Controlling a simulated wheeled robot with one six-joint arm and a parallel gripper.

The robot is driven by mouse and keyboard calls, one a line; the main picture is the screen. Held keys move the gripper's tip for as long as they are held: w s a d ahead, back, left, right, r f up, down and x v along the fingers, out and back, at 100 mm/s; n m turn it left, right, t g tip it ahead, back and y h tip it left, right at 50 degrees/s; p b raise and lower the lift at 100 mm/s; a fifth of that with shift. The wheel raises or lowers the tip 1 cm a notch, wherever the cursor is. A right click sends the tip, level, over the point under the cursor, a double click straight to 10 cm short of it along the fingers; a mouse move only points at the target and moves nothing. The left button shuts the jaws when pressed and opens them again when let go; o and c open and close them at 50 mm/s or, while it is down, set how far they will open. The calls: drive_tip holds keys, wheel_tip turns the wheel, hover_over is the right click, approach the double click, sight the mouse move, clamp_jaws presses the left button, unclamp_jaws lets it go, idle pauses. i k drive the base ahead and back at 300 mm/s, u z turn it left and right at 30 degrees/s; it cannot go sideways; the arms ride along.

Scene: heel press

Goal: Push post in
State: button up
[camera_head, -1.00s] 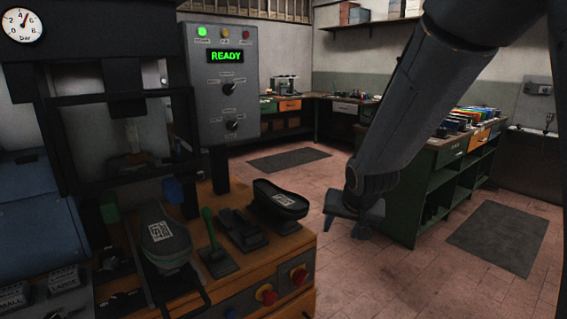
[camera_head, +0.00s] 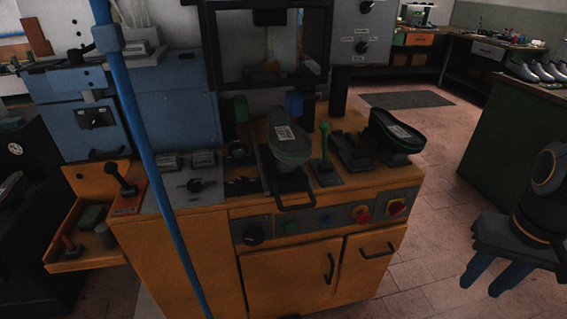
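The post is the slide on the orange cabinet's top, carrying a dark shoe part with a white printed label (camera_head: 287,137). Its black loop handle (camera_head: 295,205) sticks out over the cabinet's front edge. The dark press frame (camera_head: 265,85) stands behind it, and the post sits in front of the frame's opening. My gripper (camera_head: 487,287) is at the lower right, well apart from the post and out over the floor. Its two blue fingers point down with a gap between them, and nothing shows in them.
A green-knobbed lever (camera_head: 324,145) stands just right of the post. A second shoe part (camera_head: 396,132) sits on a stand farther right. A blue pole (camera_head: 155,170) crosses the left side. Tiled floor (camera_head: 435,215) is clear between cabinet and gripper.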

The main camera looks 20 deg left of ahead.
sight(282, 177)
drive_tip(key=k, duration=0.35)
drive_tip(key=u, duration=0.8)
drive_tip(key=i, duration=0.3)
drive_tip(key=u, duration=0.15)
drive_tip(key=k, duration=0.7)
drive_tip(key=z, duration=0.2)
drive_tip(key=i, duration=0.3)
drive_tip(key=z, duration=0.05)
